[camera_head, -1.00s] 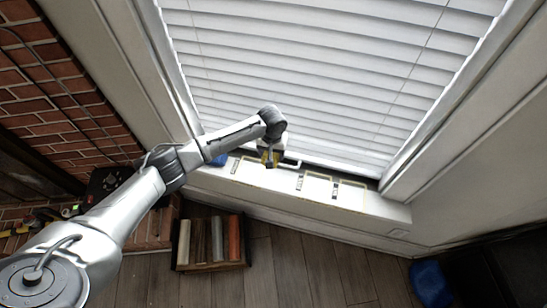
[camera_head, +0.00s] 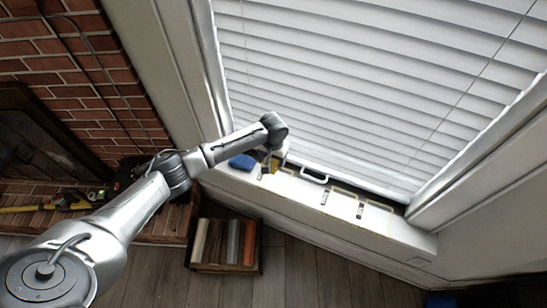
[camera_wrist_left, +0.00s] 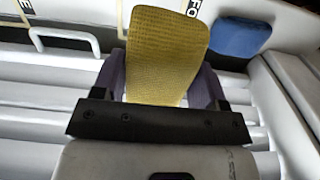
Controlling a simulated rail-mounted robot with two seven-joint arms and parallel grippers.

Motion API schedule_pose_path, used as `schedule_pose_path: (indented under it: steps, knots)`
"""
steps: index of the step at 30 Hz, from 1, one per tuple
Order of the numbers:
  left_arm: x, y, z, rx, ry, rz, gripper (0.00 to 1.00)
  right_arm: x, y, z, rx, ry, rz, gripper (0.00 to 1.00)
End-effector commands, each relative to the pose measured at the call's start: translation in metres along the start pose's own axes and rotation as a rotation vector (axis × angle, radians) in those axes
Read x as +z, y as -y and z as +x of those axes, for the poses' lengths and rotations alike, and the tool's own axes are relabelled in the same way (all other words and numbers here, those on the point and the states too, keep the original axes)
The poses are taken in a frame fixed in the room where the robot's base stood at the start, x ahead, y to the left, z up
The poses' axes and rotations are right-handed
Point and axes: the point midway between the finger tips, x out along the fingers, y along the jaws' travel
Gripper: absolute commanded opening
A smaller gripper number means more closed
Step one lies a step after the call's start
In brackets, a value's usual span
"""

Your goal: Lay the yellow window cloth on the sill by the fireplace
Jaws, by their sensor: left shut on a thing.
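The yellow cloth (camera_wrist_left: 165,50) is a folded, ribbed pad in the left wrist view. My left gripper (camera_head: 272,164) is shut on it, with the purple fingers on either side. A small part of the cloth (camera_head: 274,168) shows below the gripper in the head view. The white sill (camera_head: 300,193) runs under the window, with the gripper over its left part. Whether the cloth touches the sill cannot be told. Dark labels and pale outlines mark the sill; one label (camera_head: 262,171) is just left of the gripper. My right gripper is not in view.
A blue cloth (camera_head: 242,161) lies on the sill left of the gripper. A white handle (camera_head: 314,175) stands to the right by the blinds (camera_head: 350,90). A crate of rolls (camera_head: 226,245) is on the floor below. The sill's right part looks clear.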

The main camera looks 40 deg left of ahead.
Motion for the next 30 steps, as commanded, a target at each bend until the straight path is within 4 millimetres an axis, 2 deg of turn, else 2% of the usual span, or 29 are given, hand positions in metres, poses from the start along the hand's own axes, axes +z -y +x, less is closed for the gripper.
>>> schedule_pose_path:
  steps: [6, 9, 30]
  knots:
    - [0.001, -0.001, -0.004, 0.002, 0.001, 0.0, 0.44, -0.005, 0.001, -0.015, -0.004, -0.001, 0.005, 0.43]
    - [0.001, -0.001, 0.011, 0.001, 0.002, 0.0, 0.44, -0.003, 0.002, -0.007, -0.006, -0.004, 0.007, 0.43]
    - [0.0, -0.001, 0.078, 0.002, 0.002, 0.0, 0.44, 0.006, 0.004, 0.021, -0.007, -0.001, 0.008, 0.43]
